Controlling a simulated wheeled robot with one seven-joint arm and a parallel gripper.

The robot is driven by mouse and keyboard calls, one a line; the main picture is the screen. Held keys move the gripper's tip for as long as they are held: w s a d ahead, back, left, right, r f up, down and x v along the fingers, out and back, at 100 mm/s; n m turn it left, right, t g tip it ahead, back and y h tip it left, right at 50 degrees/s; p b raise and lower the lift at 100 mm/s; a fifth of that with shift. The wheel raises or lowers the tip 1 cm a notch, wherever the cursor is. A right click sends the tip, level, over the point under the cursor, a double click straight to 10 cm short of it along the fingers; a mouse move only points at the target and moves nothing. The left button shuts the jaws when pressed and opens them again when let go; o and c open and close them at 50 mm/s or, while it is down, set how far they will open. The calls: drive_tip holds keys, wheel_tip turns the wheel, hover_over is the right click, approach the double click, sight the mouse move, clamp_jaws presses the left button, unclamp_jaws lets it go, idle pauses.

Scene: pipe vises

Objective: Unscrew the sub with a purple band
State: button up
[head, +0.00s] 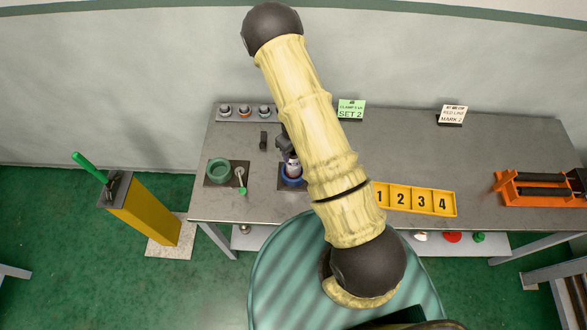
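A small sub (292,168), pale with a purplish tint, stands in a blue ring-shaped vise (291,182) on the grey bench, left of its middle. It is too small to make out its band clearly. My gripper (289,156) is right above this sub, partly hidden behind my arm. I cannot tell whether its fingers touch the sub or how far apart they are. Several other subs (245,111) stand in a rack at the bench's back left; I see no clear purple on them.
A green vise (218,171) with a green-tipped lever (241,181) sits left of the blue one. A yellow tray (416,199) numbered 1 to 4 lies right of my arm. An orange stand (541,188) is far right. Cards reading SET 2 (350,110) and MARK 2 (452,114) stand behind.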

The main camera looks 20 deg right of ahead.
drive_tip(key=shift+c, duration=0.7)
drive_tip(key=n+b, duration=0.1)
drive_tip(key=n, duration=0.1)
drive_tip(key=shift+f+n, duration=0.1)
drive_tip(key=shift+n, duration=0.3)
drive_tip(key=n+b, duration=0.1)
drive_tip(key=n, duration=0.3)
drive_tip(key=shift+n, duration=0.3)
drive_tip(key=n+b, duration=0.1)
drive_tip(key=n, duration=0.3)
drive_tip(key=shift+n+b, duration=0.3)
drive_tip(key=shift+n, duration=1.2)
